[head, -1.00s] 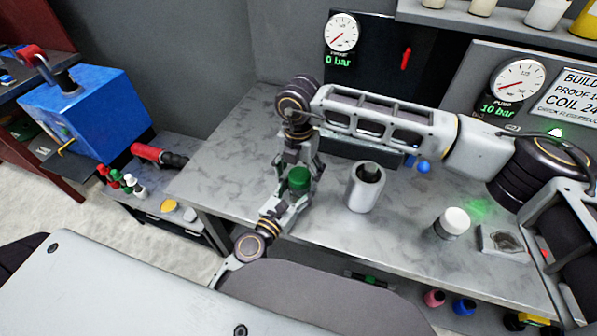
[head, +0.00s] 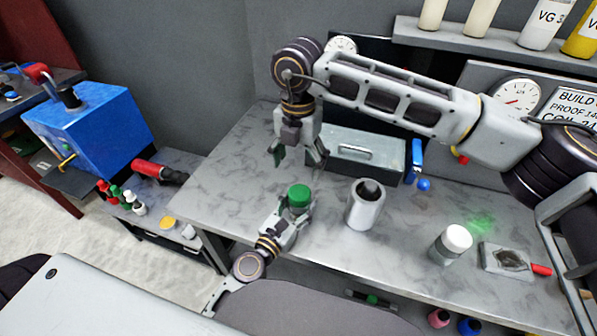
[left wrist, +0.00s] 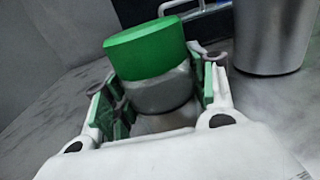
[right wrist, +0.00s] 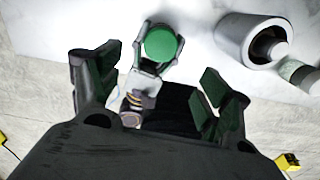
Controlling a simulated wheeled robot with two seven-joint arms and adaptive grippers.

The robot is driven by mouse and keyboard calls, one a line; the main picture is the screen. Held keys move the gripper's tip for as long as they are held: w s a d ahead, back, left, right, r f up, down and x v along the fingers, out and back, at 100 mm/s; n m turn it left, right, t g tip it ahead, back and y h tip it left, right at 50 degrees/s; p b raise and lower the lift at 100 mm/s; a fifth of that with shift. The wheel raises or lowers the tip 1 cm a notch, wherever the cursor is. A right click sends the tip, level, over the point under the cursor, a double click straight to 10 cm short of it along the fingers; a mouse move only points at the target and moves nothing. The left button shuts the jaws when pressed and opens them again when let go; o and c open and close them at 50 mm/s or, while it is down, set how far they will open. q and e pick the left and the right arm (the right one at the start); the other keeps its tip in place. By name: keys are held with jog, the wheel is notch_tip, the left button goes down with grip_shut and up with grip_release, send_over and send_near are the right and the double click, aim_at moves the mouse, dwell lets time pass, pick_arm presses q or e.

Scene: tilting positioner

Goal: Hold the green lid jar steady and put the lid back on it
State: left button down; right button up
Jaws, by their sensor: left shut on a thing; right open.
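The green lid jar (head: 299,199) stands on the grey bench with its green lid (left wrist: 147,47) on top. In the left wrist view the lid looks slightly tilted on the body; whether it is fully seated I cannot tell. My left gripper (head: 294,214) is shut around the jar's pale body (left wrist: 160,92), below the lid. My right gripper (head: 298,158) is open and empty, above and behind the jar. In the right wrist view the lid (right wrist: 161,43) shows from above, beyond and between the spread fingers, apart from them.
A grey metal cylinder (head: 362,209) with a dark item inside stands just right of the jar. A white-lidded jar (head: 453,243) and a flat grey tray (head: 492,262) are farther right. A metal box (head: 352,158) stands behind. The bench's left part is clear.

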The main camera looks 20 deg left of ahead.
dwell(0.3)
pick_arm(q)
jog(key=shift+c, duration=2.1)
grip_release()
jog(key=shift+v, duration=0.8)
jog(key=shift+v, duration=5.25)
jog(key=shift+f, duration=0.1)
